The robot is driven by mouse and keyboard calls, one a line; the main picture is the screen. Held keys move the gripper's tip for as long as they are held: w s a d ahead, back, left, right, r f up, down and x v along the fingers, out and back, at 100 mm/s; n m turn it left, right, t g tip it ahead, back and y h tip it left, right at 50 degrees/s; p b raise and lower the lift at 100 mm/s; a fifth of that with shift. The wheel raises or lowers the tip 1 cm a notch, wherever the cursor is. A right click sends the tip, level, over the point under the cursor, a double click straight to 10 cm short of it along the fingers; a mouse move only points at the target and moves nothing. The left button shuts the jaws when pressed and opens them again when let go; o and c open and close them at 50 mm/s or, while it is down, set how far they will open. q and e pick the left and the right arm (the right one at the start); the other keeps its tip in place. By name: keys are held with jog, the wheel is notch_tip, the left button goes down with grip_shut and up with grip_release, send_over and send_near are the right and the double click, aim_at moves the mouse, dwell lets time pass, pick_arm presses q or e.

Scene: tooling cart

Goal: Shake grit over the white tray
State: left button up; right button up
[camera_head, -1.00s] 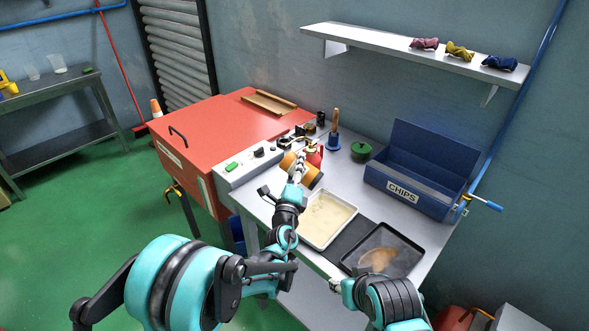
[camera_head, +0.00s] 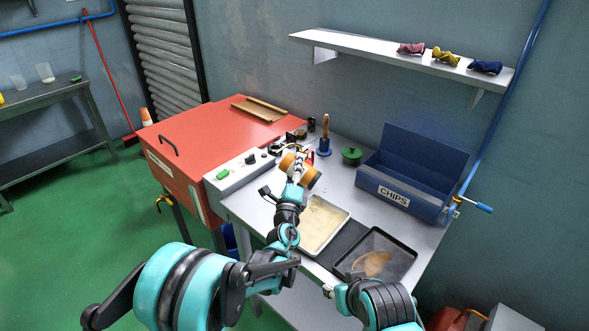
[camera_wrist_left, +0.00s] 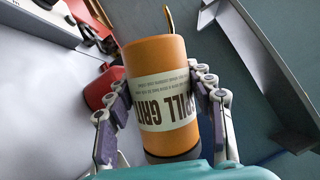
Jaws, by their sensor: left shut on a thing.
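My left gripper (camera_head: 299,169) is shut around an orange canister (camera_wrist_left: 158,60), with a finger on each side. Its pale label reads in part "ILL GRIT", upside down in the left wrist view. In the head view the canister (camera_head: 312,178) lies tilted above the bench near the far end of the white tray (camera_head: 344,226). The tray holds a cream-coloured layer. I cannot tell whether grit is falling. My right gripper (camera_head: 328,291) is low by the bench's front edge, mostly hidden by its arm; its jaws are unclear.
A black tray (camera_head: 398,252) with a brown patch sits right of the white tray. A blue CHIPS box (camera_head: 405,195), a green lidded pot (camera_head: 351,155) and a wooden-handled brush (camera_head: 325,140) stand behind. A red cabinet (camera_head: 200,140) is left.

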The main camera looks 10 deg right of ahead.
dwell(0.5)
pick_arm(q)
jog(key=s+a+r, duration=0.2)
jog(key=s, duration=0.5)
jog(key=shift+s+a, duration=0.2)
jog(key=shift+s, duration=0.2)
dwell(0.4)
jog(key=shift+p, duration=0.3)
